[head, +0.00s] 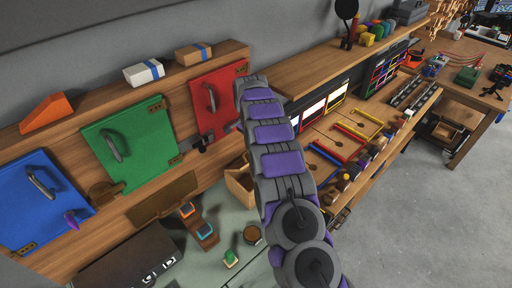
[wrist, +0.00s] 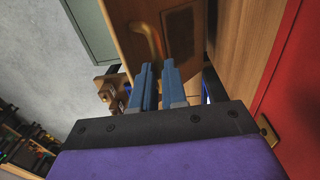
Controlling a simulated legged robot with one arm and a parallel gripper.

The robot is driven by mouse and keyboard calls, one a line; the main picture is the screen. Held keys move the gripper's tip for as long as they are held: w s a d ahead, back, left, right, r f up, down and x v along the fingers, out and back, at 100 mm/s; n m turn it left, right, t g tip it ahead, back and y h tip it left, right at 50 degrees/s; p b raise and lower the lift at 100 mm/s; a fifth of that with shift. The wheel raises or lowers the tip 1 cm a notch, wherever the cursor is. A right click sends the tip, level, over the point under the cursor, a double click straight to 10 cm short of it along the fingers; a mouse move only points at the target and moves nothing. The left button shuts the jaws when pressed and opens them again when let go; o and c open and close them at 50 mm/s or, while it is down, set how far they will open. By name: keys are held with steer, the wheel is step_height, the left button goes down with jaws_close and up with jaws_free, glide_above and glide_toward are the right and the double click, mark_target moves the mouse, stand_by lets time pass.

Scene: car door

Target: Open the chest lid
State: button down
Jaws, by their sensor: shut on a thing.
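The wooden chest (head: 238,184) sits below the red door, partly hidden behind my arm in the head view. In the wrist view a wooden panel (wrist: 125,28), which looks like its lid, fills the top middle. A curved brass handle (wrist: 152,42) stands out from this panel. My gripper (wrist: 155,66) has its two blue fingers close together at the near end of the handle, shut on it. The exact contact is partly hidden by the fingertips. My gripper cannot be made out clearly in the head view.
Red (head: 215,103), green (head: 130,143) and blue (head: 40,200) doors line the wooden wall panel. A dark box (head: 125,262) and small coloured blocks (head: 205,231) lie on the surface below. A shelf with frames (head: 330,150) stands right of my arm. Open floor (head: 400,220) lies at right.

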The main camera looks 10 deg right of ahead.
steer(key=shift+w+a+f, duration=0.15)
steer(key=shift+w+a, duration=0.1)
steer(key=shift+a, duration=0.2)
steer(key=shift+w+a, duration=0.1)
steer(key=shift+f, duration=0.15)
steer(key=c, duration=1.5)
jaws_free()
steer(key=shift+w+a, duration=0.1)
steer(key=shift+c, duration=0.2)
steer(key=shift+o, duration=0.7)
steer(key=shift+w+a+f, duration=0.1)
steer(key=shift+w+f, duration=0.1)
steer(key=shift+w, duration=0.05)
steer(key=shift+o, duration=1.2)
steer(key=shift+r, duration=0.25)
steer(key=shift+w+r+p, duration=0.1)
steer(key=shift+p, duration=0.2)
steer(key=shift+r, duration=0.1)
